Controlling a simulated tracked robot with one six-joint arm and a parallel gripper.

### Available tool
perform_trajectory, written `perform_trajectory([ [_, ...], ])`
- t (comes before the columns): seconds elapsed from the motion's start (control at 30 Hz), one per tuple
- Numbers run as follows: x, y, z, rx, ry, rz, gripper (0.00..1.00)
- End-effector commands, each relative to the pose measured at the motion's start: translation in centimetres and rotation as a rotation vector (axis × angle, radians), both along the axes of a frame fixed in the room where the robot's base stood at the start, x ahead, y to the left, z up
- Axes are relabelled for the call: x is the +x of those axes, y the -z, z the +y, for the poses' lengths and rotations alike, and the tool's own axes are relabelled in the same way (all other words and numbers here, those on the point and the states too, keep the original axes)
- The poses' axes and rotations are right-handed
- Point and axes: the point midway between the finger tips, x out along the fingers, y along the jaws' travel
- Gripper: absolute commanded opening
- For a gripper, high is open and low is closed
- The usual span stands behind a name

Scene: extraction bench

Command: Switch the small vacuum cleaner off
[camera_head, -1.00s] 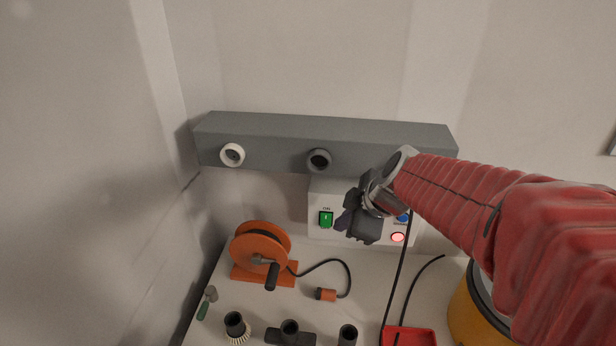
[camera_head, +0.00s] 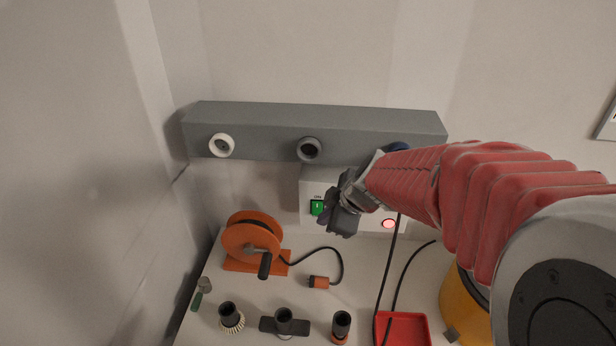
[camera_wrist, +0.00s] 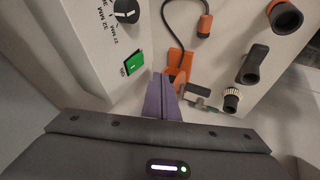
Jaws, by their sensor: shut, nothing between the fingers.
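A white control box (camera_head: 306,190) stands against the wall under the grey duct, with a green rocker switch (camera_head: 316,208) marked ON and a glowing red lamp (camera_head: 389,223). The switch also shows in the wrist view (camera_wrist: 133,62), below a black dial (camera_wrist: 126,10). My gripper (camera_head: 326,220) is in front of the box, just right of the switch. Its purple fingers (camera_wrist: 163,98) are shut and empty, beside the switch; I cannot tell whether they touch the box. A yellow canister (camera_head: 462,308) at the right is partly hidden by my arm.
The grey duct (camera_head: 270,130) with round ports runs above the box. An orange cable reel (camera_head: 250,238) stands left on the bench, its cord ending in an orange plug (camera_head: 319,282). Several black nozzles, a red tray (camera_head: 405,328) and black cables lie in front.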

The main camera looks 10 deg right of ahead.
Motion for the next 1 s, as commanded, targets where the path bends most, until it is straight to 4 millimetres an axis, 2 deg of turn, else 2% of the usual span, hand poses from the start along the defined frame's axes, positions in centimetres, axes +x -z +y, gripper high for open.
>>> perform_trajectory([
  [0.4,2.4,3.8,1.0,0.000,0.000,0.002,0.00],
  [0.7,5.3,4.1,0.0,-0.001,-0.002,0.000,0.00],
  [1.0,6.1,4.2,-0.2,0.000,-0.002,0.000,0.00],
])
